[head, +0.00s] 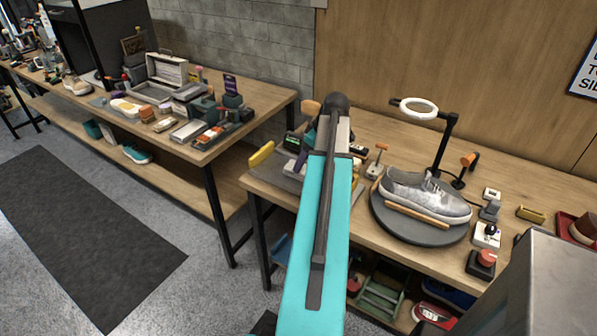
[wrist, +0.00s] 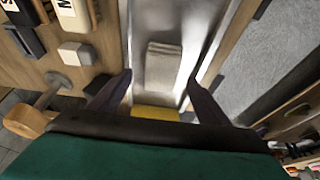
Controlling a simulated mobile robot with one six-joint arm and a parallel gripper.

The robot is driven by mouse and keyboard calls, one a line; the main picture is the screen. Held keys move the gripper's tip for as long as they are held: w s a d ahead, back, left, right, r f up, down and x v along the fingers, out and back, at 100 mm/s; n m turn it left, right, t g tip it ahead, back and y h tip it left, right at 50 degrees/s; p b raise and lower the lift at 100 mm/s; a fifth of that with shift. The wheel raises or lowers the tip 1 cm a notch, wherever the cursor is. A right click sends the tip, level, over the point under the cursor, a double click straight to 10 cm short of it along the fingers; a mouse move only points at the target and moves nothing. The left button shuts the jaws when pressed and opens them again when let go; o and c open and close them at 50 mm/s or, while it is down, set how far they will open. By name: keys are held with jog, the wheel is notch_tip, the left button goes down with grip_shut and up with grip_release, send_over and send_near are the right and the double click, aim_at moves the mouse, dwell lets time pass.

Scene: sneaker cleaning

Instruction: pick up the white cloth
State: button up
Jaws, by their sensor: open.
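In the wrist view, a folded, pale grey-white cloth (wrist: 163,66) lies flat in a shiny metal tray (wrist: 143,20). My gripper (wrist: 160,76) is open, with one dark finger on each side of the picture and the cloth between and beyond them. I see no contact between fingers and cloth, and the height gap is hard to tell. In the head view, my turquoise arm reaches over the left part of the near workbench (head: 375,128) and hides the fingers. I cannot make out the cloth there.
A grey sneaker (head: 425,195) sits on a round turntable (head: 412,228) beside a ring lamp (head: 418,108). A yellow block (head: 262,153) lies at the bench's left edge. In the wrist view, small blocks (wrist: 76,53) stand left of the tray, and a yellow thing (wrist: 155,113) shows below it.

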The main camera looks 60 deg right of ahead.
aim_at(302, 169)
jog(key=shift+a+p+x, duration=0.15)
jog(key=shift+p+x, duration=0.3)
jog(key=shift+x, duration=0.4)
jog(key=shift+a+p+x, duration=0.1)
jog(key=shift+p+x, duration=0.35)
jog(key=shift+x, duration=1.25)
jog(key=shift+w, duration=0.1)
jog(key=shift+d+f, duration=0.1)
jog(key=shift+f, duration=0.1)
jog(key=c, duration=1.1)
jog(key=shift+r, duration=0.3)
jog(key=shift+c, duration=0.2)
notch_tip(302, 169, up, 10)
jog(key=b, duration=0.2)
jog(key=shift+f, duration=0.1)
